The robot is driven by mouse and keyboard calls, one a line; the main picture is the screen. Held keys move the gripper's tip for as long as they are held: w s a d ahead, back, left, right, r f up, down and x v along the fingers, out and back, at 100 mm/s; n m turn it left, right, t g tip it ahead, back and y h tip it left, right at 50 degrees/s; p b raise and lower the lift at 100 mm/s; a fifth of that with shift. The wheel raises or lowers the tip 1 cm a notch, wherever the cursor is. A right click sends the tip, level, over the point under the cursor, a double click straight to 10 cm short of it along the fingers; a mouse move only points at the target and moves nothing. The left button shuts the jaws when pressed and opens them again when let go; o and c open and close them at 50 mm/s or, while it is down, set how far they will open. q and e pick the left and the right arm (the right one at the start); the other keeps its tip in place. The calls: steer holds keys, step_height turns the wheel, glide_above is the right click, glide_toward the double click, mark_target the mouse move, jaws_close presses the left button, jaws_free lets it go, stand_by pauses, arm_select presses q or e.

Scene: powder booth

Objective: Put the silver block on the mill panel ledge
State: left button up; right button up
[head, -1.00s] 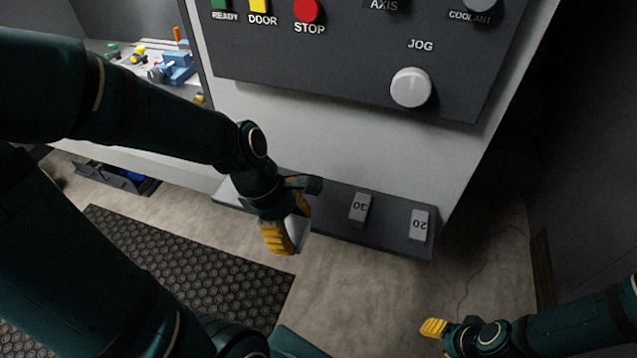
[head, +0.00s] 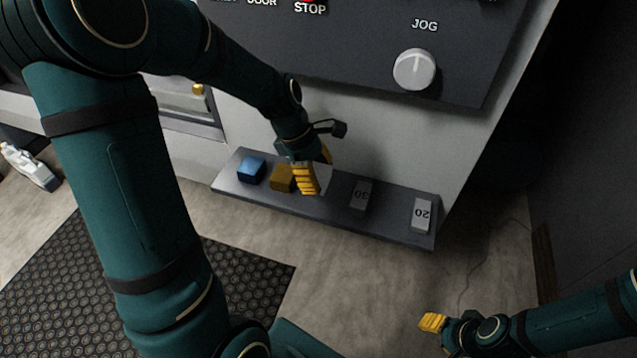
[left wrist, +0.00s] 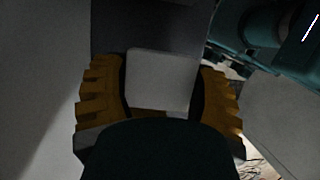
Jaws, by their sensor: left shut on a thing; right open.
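My left gripper (head: 313,177) is shut on the silver block (left wrist: 162,80), which shows as a pale grey square between the yellow fingers in the left wrist view. In the head view only a sliver of this block (head: 326,180) shows beside the fingers. The mill panel ledge (head: 395,224) is a dark grey shelf below the control panel. The gripper and block are over the ledge's middle, between a yellow-brown block and the block marked 30. I cannot tell whether the silver block touches the ledge. My right gripper (head: 434,322) is open and empty at the lower right.
A blue block (head: 251,169) and the yellow-brown block (head: 283,178) stand on the ledge's left part. Grey blocks marked 30 (head: 360,196) and 20 (head: 422,214) stand on its right part. The JOG knob (head: 414,69) is above. A black mat (head: 250,263) lies on the floor.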

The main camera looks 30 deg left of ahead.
mark_target(319, 183)
arm_select(q)
steer(key=f, duration=0.2)
steer(key=w+f+b, duration=0.1)
steer(key=f, duration=0.1)
steer(key=shift+a, duration=0.1)
steer(key=shift+r, duration=0.1)
steer(key=shift+s, duration=0.1)
steer(key=o, duration=1.3)
steer(key=shift+o, duration=0.2)
